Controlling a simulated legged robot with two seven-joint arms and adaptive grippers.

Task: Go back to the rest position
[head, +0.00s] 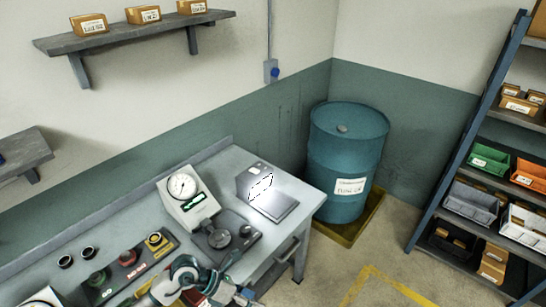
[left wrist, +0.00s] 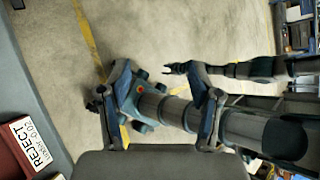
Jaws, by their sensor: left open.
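My left arm comes in at the bottom of the head view, in front of the bench; its gripper (head: 242,297) is partly cut off by the lower edge. In the left wrist view the two fingers of my left gripper (left wrist: 165,85) stand wide apart, with nothing held between them. Parts of my own body show behind them. My right gripper (left wrist: 180,68) appears small in the left wrist view, out over the bare floor; its fingers are too small to judge. It is not in the head view.
A blue barrel (head: 345,155) and shelf rack (head: 480,120) stand right. A REJECT bin (left wrist: 28,140) shows at left.

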